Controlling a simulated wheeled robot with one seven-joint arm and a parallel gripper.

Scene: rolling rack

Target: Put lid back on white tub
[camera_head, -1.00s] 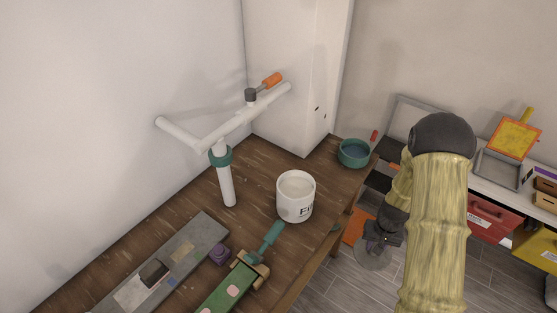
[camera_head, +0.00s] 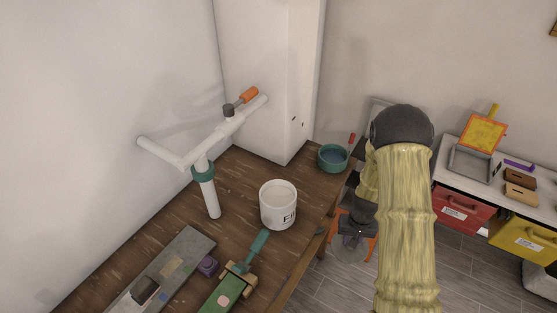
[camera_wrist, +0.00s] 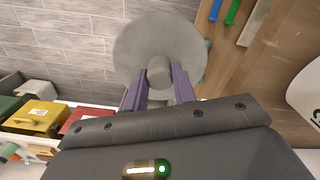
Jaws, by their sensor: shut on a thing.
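The white tub (camera_head: 278,207) stands upright on the wooden workbench with dark lettering on its side. It looks open at the top, with a pale inside. Part of a white rounded thing, probably this tub, shows at the right edge of the wrist view (camera_wrist: 307,92). My gripper (camera_wrist: 160,82) has its purple fingers shut on the knob of a round grey lid (camera_wrist: 132,46). In the head view my gripper and the lid are small and dark, hanging past the bench's right edge, to the right of and apart from the tub.
A teal bowl (camera_head: 333,158) sits near the bench's back right corner. A white pipe stand (camera_head: 208,190) rises left of the tub. A green tool (camera_head: 236,284) and a grey board (camera_head: 172,265) lie in front. A shelf with red (camera_head: 462,209) and yellow (camera_head: 524,240) bins stands right.

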